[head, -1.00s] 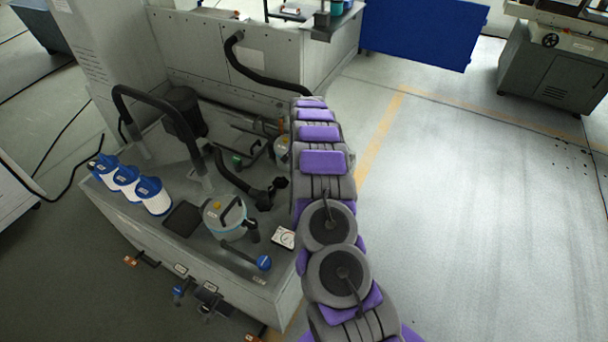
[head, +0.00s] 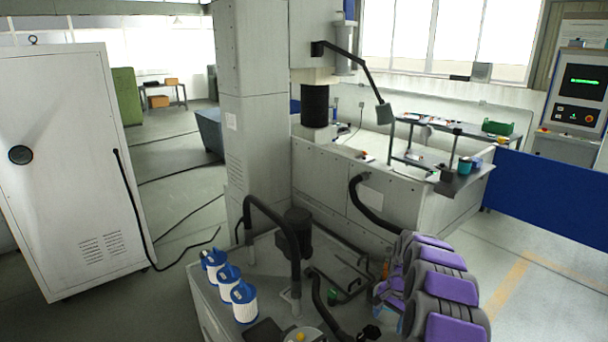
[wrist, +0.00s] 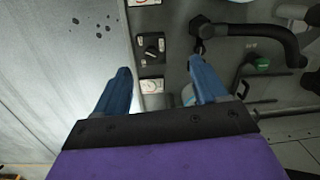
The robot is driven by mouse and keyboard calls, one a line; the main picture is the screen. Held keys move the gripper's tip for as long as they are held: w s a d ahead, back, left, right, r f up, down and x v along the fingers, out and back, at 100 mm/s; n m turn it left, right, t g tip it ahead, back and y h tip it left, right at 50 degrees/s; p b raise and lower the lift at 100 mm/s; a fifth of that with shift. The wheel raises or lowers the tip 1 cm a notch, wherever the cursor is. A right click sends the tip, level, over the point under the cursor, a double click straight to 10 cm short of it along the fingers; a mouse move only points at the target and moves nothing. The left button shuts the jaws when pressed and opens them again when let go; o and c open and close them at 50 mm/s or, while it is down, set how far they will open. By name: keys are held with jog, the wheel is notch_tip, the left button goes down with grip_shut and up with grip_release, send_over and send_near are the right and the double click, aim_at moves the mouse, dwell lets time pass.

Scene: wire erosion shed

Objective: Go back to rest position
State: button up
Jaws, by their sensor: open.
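My gripper (wrist: 160,85) shows in the wrist view with its two blue fingers apart and nothing between them. Behind the fingers is a grey panel with a black rotary switch (wrist: 152,47) and a black hose (wrist: 250,35). A green knob (wrist: 262,64) is to the right of the fingers. In the head view my purple and grey arm reaches over the right side of the low machine tank unit (head: 212,318). The gripper itself cannot be made out in the head view.
Blue and white filter canisters (head: 228,283) stand on the unit's left side. A bent black pipe (head: 272,215) rises behind them. A white cabinet (head: 62,170) stands at far left. A blue panel (head: 555,200) stands at right. Open floor (head: 560,295) lies right of my arm.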

jog(key=s+a+r+n, duration=0.3)
jog(key=s+a+r, duration=0.3)
jog(key=s+r, duration=0.25)
jog(key=s+a+r+n, duration=0.2)
jog(key=s+a+r, duration=0.3)
jog(key=s+r, duration=0.4)
jog(key=s+a+r+n+g+h, duration=0.1)
jog(key=s+n, duration=0.3)
jog(key=s, duration=2.6)
jog(key=shift+r+g, duration=0.25)
jog(key=shift+g, duration=0.05)
jog(key=shift+o, duration=0.2)
